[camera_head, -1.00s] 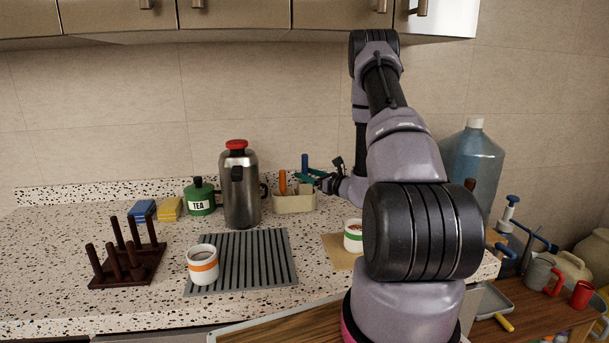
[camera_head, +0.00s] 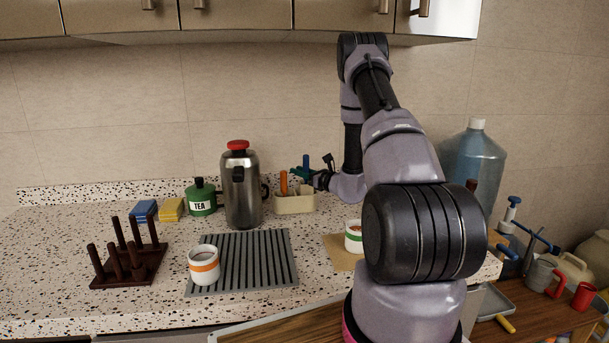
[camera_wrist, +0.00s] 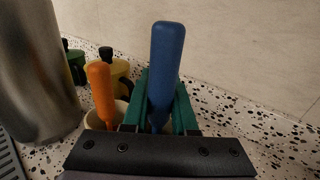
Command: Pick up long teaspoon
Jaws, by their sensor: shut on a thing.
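The utensil with the blue handle (camera_wrist: 166,62), which I take for the long teaspoon, stands upright. Its lower part is hidden by my gripper. The blue handle also shows in the head view (camera_head: 306,160) at the back of the counter. My gripper (camera_wrist: 161,108) has green fingers on either side of the blue handle and is shut on it. In the head view, my gripper (camera_head: 305,173) is just above the cream holder (camera_head: 295,203). I cannot tell whether the utensil's lower end is still inside the holder.
An orange-handled utensil (camera_wrist: 101,92) stands close left of my gripper. A steel flask (camera_head: 241,190) with a red cap and a green tea canister (camera_head: 201,199) stand further left. The wall is close behind. A white-green cup (camera_head: 354,236) stands in front.

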